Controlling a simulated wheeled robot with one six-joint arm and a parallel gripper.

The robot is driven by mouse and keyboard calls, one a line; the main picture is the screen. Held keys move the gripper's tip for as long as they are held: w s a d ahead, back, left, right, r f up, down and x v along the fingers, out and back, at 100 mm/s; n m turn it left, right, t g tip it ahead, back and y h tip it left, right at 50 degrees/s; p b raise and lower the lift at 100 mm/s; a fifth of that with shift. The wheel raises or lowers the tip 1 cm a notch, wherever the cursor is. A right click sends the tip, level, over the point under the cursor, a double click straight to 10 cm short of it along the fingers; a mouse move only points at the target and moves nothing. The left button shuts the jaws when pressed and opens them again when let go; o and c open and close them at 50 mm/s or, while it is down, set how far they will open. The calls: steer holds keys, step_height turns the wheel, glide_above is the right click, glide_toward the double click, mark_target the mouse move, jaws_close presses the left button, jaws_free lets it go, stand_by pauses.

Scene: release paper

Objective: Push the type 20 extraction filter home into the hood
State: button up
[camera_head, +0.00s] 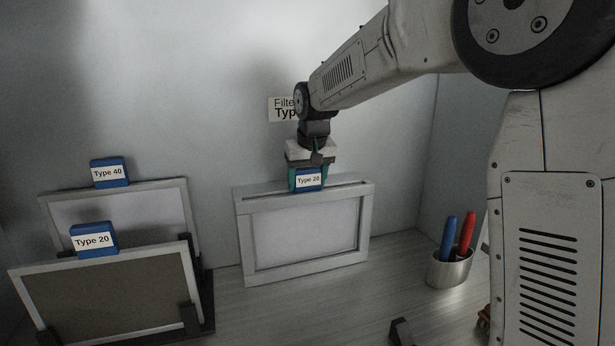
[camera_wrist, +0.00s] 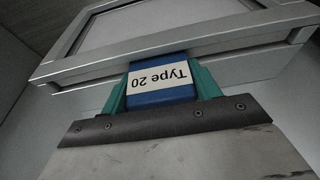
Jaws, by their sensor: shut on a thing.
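The hood (camera_head: 240,245) is a pale grey frame housing standing against the back wall, with a slot along its top. A filter with a blue tab labelled Type 20 (camera_head: 308,180) is in the slot, and only its tab shows clearly above the top edge. My gripper (camera_head: 307,178) is shut on this blue tab, with its green fingers on both sides. In the wrist view the tab (camera_wrist: 160,80) sits between the fingers, right against the hood's top edge (camera_wrist: 225,42). Whether the filter is fully seated is hidden.
A darker, brownish filter with a Type 20 tab (camera_head: 93,240) and a pale filter with a Type 40 tab (camera_head: 109,172) stand in a black rack at left. A metal cup (camera_head: 449,269) with blue and red pens stands at right. A partly covered wall label (camera_head: 282,109) is behind my arm.

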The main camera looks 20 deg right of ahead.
steer(key=o, duration=1.6)
steer(key=shift+o, duration=0.2)
steer(key=v, duration=0.7)
steer(key=shift+s+r, duration=0.15)
steer(key=shift+r, duration=0.2)
